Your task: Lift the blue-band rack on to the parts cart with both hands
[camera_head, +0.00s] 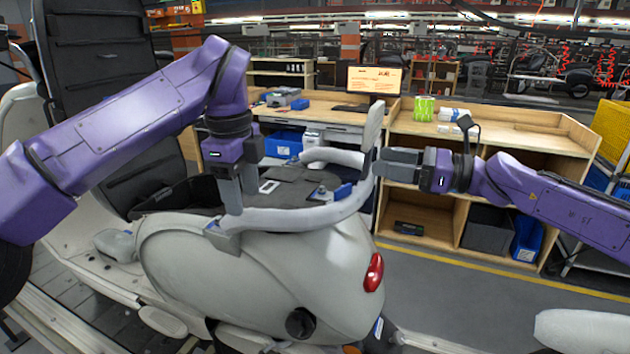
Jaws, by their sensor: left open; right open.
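A pale grey curved tube rack (300,217) sits on the rear of a grey scooter (270,275), with an upright pad (373,125) at its right end. A small blue mark shows near its left end. My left gripper (233,203) is open, pointing down at the left end of the tube. My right gripper (382,163) is open, pointing left at the right end, beside the base of the pad. Whether either touches the rack is unclear. I cannot identify the parts cart for certain.
A wooden shelf unit (510,145) stands behind my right arm, and a workbench (325,105) with a monitor (374,80) stands behind the rack. A yellow crate (612,128) is at the right edge. Grey floor (470,285) is open right of the scooter.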

